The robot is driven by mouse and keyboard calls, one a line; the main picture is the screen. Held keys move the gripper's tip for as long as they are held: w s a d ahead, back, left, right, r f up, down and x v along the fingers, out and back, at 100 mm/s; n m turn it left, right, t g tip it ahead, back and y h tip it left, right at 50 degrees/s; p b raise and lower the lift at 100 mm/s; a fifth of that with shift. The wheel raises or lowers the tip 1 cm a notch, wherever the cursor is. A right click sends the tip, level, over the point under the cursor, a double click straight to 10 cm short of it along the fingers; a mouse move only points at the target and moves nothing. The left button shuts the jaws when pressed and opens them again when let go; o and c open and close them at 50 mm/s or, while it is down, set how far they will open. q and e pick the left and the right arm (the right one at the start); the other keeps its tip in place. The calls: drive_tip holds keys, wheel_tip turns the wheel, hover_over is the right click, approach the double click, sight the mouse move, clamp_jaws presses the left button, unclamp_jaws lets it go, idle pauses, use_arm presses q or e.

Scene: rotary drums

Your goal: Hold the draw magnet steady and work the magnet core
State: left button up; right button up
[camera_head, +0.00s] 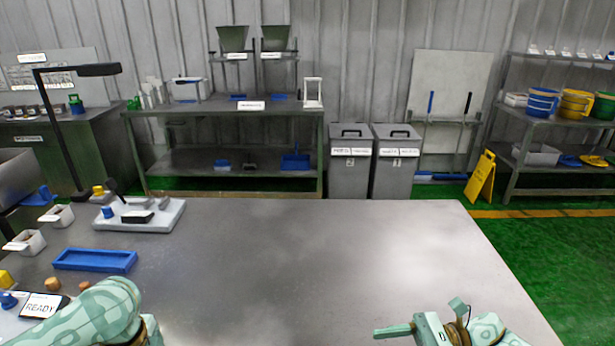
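I cannot pick out the draw magnet or its core for certain. A pale tray (165,222) at the table's left back holds a black-handled tool (137,216), a blue piece (107,212) and other dark parts. A blue-topped piece (8,300) stands by a READY card (40,305) at the left edge. My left arm, mint patterned, comes in at the bottom left; its gripper is not visible. My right gripper (418,328) is low at the bottom right, partly cut off, away from these things. Nothing shows held in it; how its fingers stand is unclear.
A long blue tray (95,260) lies at the left, with small white bins (57,215) beside it and brown knobs (52,284) nearer. A black lamp (97,70) overhangs the left. The table's middle and right (330,250) are clear.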

use_arm(q)
drive_tip(key=shift+r, duration=0.1)
use_arm(e)
drive_tip(key=shift+r, duration=0.1)
use_arm(q)
drive_tip(key=shift+w+r+p, duration=0.1)
drive_tip(key=shift+r+p, duration=0.05)
drive_tip(key=shift+p, duration=0.2)
use_arm(e)
drive_tip(key=shift+r, duration=0.35)
use_arm(q)
drive_tip(key=shift+r+p, duration=0.2)
drive_tip(key=shift+p, duration=0.4)
use_arm(e)
drive_tip(key=shift+r, duration=0.75)
